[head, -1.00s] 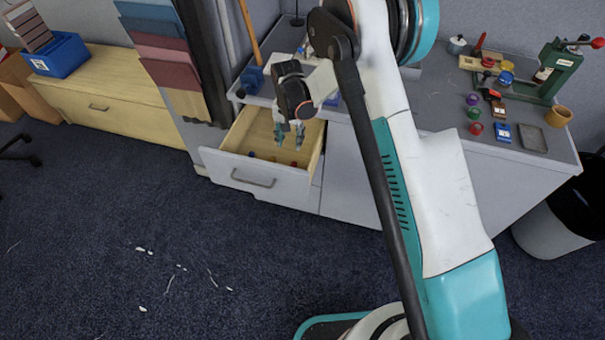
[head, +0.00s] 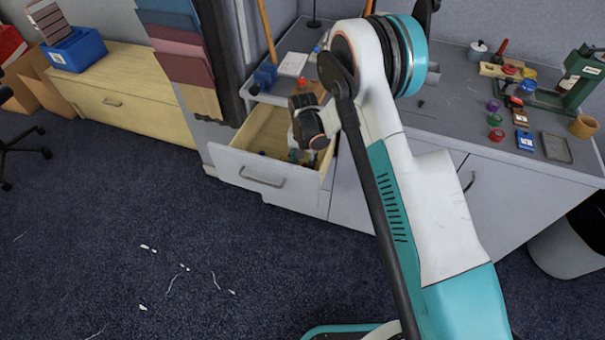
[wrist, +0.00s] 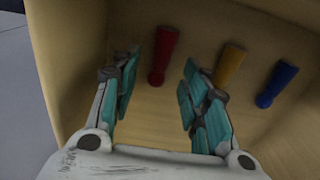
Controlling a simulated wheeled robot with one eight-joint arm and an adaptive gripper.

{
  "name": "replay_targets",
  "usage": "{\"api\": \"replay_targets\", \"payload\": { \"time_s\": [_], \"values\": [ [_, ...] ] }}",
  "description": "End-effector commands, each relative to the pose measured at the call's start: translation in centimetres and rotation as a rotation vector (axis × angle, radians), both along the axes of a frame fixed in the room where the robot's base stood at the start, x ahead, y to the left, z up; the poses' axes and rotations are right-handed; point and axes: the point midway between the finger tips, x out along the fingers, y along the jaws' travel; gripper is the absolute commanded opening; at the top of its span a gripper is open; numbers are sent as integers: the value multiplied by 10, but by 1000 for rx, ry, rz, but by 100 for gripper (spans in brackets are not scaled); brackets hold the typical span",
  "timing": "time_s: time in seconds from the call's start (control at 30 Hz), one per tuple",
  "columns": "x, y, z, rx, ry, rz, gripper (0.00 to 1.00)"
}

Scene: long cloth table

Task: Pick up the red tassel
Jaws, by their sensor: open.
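The red tassel (wrist: 163,54) lies on the wooden bottom of the open drawer (head: 262,180) in the wrist view. It is narrow at one end and has a wider head at the other. My gripper (wrist: 160,78) is open, with its teal fingers on either side of the red tassel's lower end in the picture. Whether the fingers touch it or are still above it I cannot tell. In the head view my gripper (head: 302,156) is down inside the drawer, partly hidden by my wrist, and the red tassel cannot be made out there.
A yellow tassel (wrist: 230,65) and a blue tassel (wrist: 277,84) lie to the right of the red one in the drawer. The drawer walls stand close around my gripper. The grey tabletop (head: 455,110) above holds several small items and a green press (head: 580,75).

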Motion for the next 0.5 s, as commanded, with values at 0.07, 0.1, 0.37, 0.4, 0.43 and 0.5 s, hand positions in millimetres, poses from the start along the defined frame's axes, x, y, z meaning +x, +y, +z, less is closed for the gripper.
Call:
{"api": "replay_targets", "payload": {
  "time_s": [0.07,0.1,0.37,0.4,0.43,0.5],
  "values": [
    [0,0,-17,0,0,0,42],
    [0,0,-22,0,0,0,42],
    [0,0,-27,0,0,0,42],
    [0,0,-27,0,0,0,42],
    [0,0,-27,0,0,0,37],
    [0,0,-27,0,0,0,21]
  ]
}}
